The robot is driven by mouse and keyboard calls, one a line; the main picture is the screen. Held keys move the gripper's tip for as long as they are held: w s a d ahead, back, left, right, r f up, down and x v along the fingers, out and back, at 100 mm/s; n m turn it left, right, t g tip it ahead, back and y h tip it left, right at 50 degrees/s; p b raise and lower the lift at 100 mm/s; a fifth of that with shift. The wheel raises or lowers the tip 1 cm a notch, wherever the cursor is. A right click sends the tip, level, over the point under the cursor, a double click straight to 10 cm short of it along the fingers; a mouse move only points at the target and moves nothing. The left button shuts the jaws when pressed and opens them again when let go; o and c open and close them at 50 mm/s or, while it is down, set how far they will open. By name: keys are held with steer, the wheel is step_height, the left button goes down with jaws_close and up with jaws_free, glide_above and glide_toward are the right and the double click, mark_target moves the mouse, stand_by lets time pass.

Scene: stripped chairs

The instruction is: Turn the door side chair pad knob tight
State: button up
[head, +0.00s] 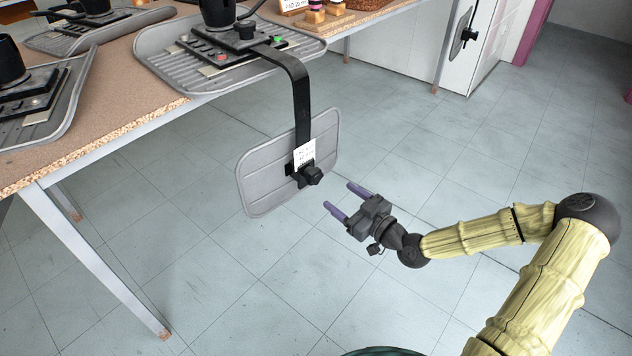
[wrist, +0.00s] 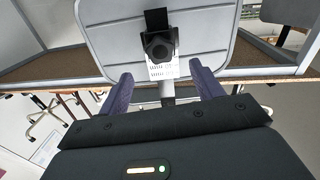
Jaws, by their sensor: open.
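The chair pad (head: 262,172) is a grey rounded plate hanging from a black bent bar (head: 301,90) at the table edge. A black knob (head: 311,176) sticks out of its face, below a white label (head: 304,156). In the wrist view the knob (wrist: 158,46) is ahead, above and between my fingers, with the label (wrist: 163,70) beside it. My gripper (head: 346,199) is open and empty, to the lower right of the knob in the head view and apart from it. Which pad is the door side one is unclear.
The table (head: 110,90) is on the left, with its metal leg (head: 100,262) near the front. A grey chair seat (head: 165,40) with black parts lies on it. A white cabinet (head: 400,42) stands behind. The tiled floor around my gripper is clear.

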mark_target(317, 179)
steer(key=b+x, duration=0.3)
steer(key=x, duration=0.7)
steer(key=shift+w+a+f, duration=0.1)
steer(key=shift+w, duration=0.05)
steer(key=c, duration=1)
steer(key=shift+m+p, duration=0.45)
steer(key=shift+m, duration=0.05)
steer(key=m+p, duration=0.3)
steer(key=shift+r, duration=0.2)
steer(key=m+p, duration=0.2)
steer(key=m, duration=0.3)
steer(key=shift+f+p, duration=0.1)
steer(key=shift+p, duration=0.2)
steer(key=shift+a, duration=0.1)
